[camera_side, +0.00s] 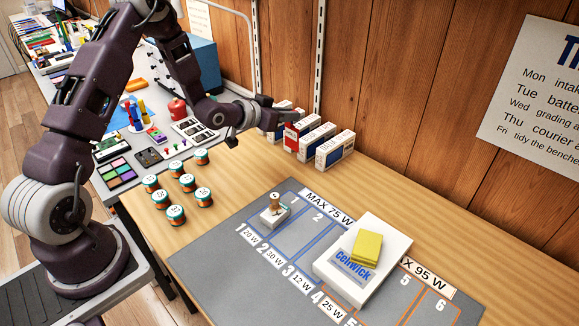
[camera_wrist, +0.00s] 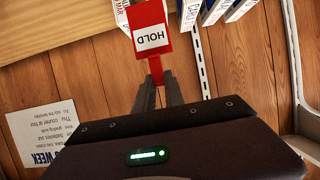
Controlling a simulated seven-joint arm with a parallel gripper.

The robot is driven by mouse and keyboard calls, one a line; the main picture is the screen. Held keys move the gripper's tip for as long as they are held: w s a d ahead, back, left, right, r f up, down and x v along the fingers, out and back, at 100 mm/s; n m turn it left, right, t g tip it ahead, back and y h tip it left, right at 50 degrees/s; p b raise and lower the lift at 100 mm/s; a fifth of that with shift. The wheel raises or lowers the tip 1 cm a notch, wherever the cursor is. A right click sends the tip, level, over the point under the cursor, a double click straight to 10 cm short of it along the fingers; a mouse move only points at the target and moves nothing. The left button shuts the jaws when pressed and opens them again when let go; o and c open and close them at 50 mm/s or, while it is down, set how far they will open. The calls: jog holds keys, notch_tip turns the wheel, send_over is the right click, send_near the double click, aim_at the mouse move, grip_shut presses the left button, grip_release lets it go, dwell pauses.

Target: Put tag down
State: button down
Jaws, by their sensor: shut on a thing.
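The tag is red with a white label reading HOLD; in the wrist view the tag (camera_wrist: 151,14) is at the top centre, its lettering upside down. My gripper (camera_wrist: 158,78) is shut on its red stem. In the side view my gripper (camera_side: 284,117) is at the right end of the arm, in front of the wooden wall. The red tag (camera_side: 291,137) shows just below it, beside the row of boxes. I cannot tell whether the tag touches a box or the table.
White boxes (camera_side: 317,140) stand along the wall. A grey mat (camera_side: 215,262) with numbered bays holds a small white block (camera_side: 274,217) and a large white Cellwick box (camera_side: 340,272) with a yellow block on top. Several striped spools (camera_side: 188,183) stand left. Bare wood lies between boxes and mat.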

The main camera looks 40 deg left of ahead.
aim_at(291, 142)
notch_tip(291, 142, down, 9)
jog(key=shift+f, duration=0.1)
jog(key=c, duration=1.4)
grip_release()
jog(key=shift+f, duration=0.15)
